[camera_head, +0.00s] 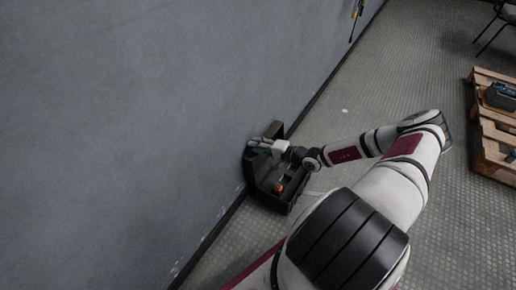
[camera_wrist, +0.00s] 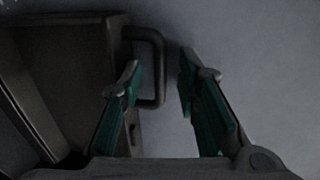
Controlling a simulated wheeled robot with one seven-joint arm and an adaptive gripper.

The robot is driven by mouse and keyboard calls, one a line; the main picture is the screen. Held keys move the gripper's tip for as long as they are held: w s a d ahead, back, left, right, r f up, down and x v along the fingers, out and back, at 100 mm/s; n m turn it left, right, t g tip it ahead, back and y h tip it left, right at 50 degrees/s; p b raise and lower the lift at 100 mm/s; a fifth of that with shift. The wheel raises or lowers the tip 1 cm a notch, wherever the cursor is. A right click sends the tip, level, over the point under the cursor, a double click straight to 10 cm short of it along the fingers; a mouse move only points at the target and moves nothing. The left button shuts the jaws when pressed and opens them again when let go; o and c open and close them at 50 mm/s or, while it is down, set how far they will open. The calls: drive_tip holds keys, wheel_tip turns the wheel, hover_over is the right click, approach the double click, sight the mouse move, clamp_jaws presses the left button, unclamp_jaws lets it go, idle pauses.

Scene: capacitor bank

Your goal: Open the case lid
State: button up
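The dark case (camera_head: 272,205) stands on the floor against the grey wall. Its inside shows from above, with a small orange item in it, so the lid looks raised on the wall side; my arm hides part of it. My gripper (camera_head: 259,147) is over the wall side of the case. In the wrist view, my gripper (camera_wrist: 158,82) is open, with its green-padded fingers apart. A dark loop handle (camera_wrist: 158,68) on a dark panel (camera_wrist: 75,75) of the case has its outer bar between the fingers, nearer the left one. I cannot tell whether they touch.
The grey wall (camera_head: 130,130) is close on the left, right behind the case. A wooden pallet (camera_head: 490,150) with a dark blue item (camera_head: 501,96) is at the far right, and a chair (camera_head: 507,15) is at the top right.

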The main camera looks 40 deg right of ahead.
clamp_jaws()
